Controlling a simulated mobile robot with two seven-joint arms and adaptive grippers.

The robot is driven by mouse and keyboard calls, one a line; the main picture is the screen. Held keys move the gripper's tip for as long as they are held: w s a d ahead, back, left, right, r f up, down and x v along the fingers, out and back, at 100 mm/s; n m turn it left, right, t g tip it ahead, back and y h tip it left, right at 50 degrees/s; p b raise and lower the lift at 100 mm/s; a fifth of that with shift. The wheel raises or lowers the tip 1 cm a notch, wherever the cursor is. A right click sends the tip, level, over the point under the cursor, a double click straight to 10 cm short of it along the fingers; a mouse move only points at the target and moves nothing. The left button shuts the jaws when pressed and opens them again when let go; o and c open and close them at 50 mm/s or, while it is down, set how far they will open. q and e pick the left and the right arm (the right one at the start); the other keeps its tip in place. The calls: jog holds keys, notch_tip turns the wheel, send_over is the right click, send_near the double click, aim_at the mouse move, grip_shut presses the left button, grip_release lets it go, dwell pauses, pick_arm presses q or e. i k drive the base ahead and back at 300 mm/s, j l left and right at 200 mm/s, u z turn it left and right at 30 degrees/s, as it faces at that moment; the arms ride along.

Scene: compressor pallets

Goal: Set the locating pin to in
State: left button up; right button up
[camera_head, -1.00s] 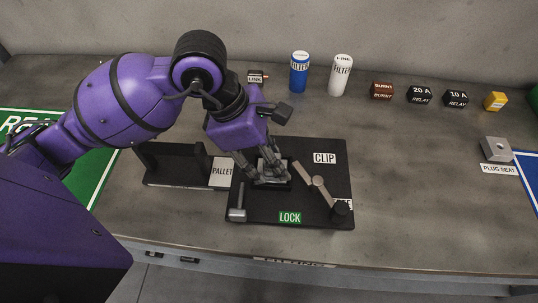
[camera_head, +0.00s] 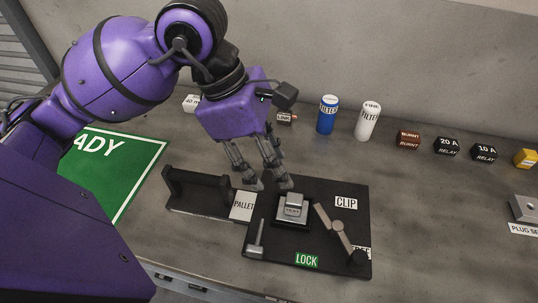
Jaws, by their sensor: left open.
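The black pallet plate (camera_head: 335,258) lies on the bench, with a green LOCK label (camera_head: 306,260) and a white CLIP label (camera_head: 346,203). A grey pin-like piece with a crosswise foot (camera_head: 257,240) is at its front left; I cannot tell for sure whether it is the locating pin. A grey metal block (camera_head: 292,209) sits in a dark seat mid-plate. A pale jointed lever (camera_head: 337,227) lies to its right, ending at a black knob. My left gripper (camera_head: 270,183) is open and empty, fingers pointing down, just behind and left of the block. My right gripper is not in view.
A black handle-like frame (camera_head: 203,194) and a PALLET label (camera_head: 242,206) adjoin the plate's left. Behind stand a blue filter (camera_head: 327,115), a white filter (camera_head: 368,121) and several small relay blocks. A green mat (camera_head: 120,165) lies left.

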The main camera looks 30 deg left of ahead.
aim_at(254, 251)
jog(key=u, duration=0.8)
